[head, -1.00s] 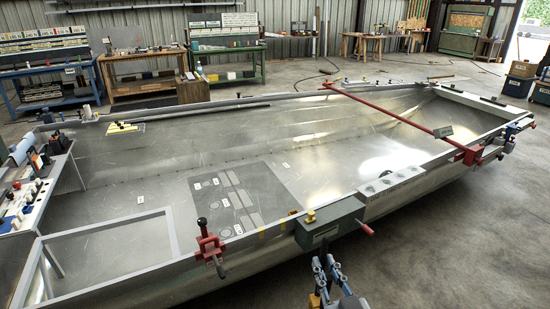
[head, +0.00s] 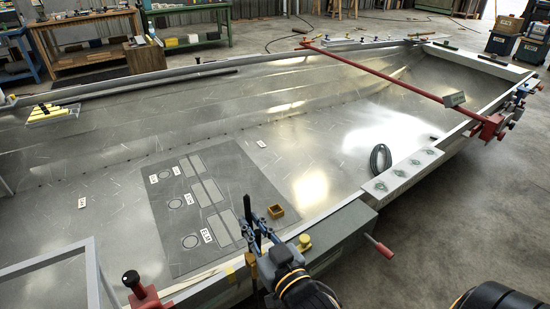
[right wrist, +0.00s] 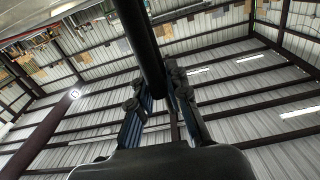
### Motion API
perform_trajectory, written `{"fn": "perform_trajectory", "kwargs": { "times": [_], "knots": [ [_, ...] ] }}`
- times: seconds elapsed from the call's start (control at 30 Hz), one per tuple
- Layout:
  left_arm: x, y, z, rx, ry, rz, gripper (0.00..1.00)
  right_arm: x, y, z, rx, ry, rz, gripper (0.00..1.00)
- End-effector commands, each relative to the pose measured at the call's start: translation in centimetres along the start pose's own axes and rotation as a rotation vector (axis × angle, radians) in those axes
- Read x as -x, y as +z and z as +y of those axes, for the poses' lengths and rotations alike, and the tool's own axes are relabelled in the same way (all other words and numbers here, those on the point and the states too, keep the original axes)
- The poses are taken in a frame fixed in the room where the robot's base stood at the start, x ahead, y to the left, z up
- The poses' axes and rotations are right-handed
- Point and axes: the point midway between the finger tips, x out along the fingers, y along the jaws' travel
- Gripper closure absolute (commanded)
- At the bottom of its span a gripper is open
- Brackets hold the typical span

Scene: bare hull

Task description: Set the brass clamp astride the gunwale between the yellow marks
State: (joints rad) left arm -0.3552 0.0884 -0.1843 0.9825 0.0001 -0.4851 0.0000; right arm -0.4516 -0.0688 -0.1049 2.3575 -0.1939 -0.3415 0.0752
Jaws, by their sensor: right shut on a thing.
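My right gripper (head: 258,222) is shut on the brass clamp (head: 251,264). Its blue fingers stand above the near gunwale, with a dark upright rod of the clamp rising between them. The clamp's brass body shows below the fingers, over the gunwale (head: 205,282), partly hidden by my wrist. I cannot tell whether it touches the rail. One yellow mark (head: 230,270) shows faintly just left of the clamp; the other is hidden. In the right wrist view, the fingers (right wrist: 160,105) close around the dark rod (right wrist: 143,45). My left gripper is not in view.
A red clamp (head: 146,296) sits on the gunwale to the left. A red bar (head: 385,75) spans the hull. The hull floor is mostly open.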

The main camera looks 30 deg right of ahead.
Motion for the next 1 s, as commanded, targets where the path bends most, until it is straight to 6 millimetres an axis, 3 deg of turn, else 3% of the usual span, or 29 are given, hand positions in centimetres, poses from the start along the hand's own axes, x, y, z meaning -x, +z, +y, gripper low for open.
{"fn": "perform_trajectory", "kwargs": {
  "times": [0.03,0.2,0.3,0.47,1.0],
  "knots": [
    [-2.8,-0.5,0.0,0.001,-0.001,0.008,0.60,0.0,3.3,0.0,-0.001,0.000,0.003,1.00],
    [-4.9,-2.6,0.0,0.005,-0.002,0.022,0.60,0.0,7.3,0.0,-0.001,0.000,0.004,1.00],
    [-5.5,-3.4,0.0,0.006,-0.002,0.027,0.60,0.0,8.7,0.0,-0.001,0.000,0.005,1.00],
    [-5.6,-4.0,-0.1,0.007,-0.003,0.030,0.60,0.0,9.4,0.0,-0.001,0.000,0.005,1.00],
    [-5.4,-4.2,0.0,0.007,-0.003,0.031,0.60,0.0,9.3,0.0,0.000,0.000,0.004,1.00]
  ]
}}
